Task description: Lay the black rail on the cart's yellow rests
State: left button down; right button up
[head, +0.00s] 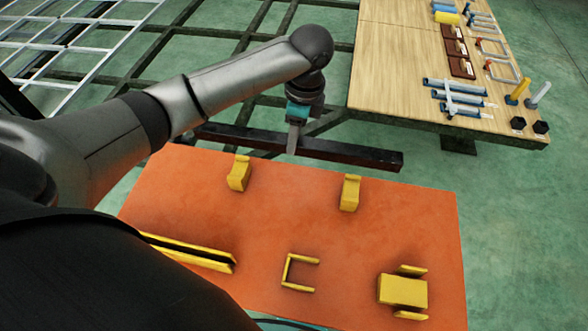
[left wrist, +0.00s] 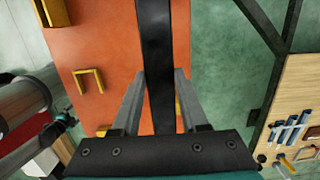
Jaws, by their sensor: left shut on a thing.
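The black rail (head: 345,151) is held roughly level at the far edge of the orange cart (head: 300,220). My left gripper (head: 293,143) is shut on it near its middle, pointing down. In the left wrist view the rail (left wrist: 155,50) runs between the fingers of the gripper (left wrist: 160,78), over the cart's edge. Two yellow rests, the left one (head: 239,174) and the right one (head: 350,193), stand on the cart nearer to me than the rail. The rail appears apart from both. My right gripper is not in view.
The cart also bears a yellow U-shaped bracket (head: 300,272), a yellow block (head: 402,290) with side plates and a long yellow channel (head: 190,252). A wooden table (head: 400,65) with tools and parts stands at the back right. Dark frame beams (head: 235,72) lie behind the cart.

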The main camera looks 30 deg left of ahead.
pick_arm(q)
notch_tip(320, 180, down, 12)
jog(key=shift+w+f+b, duration=0.1)
jog(key=shift+f+b, duration=0.15)
jog(key=shift+b, duration=0.8)
jog(key=shift+f, duration=0.15)
jog(key=shift+c, duration=2.2)
grip_release()
jog(key=r, duration=0.4)
jog(key=d+r+p, duration=0.1)
jog(key=r, duration=0.3)
jog(key=r+p, duration=0.1)
jog(key=r, duration=0.3)
jog(key=shift+w+d+r, duration=0.1)
jog(key=shift+d, duration=0.15)
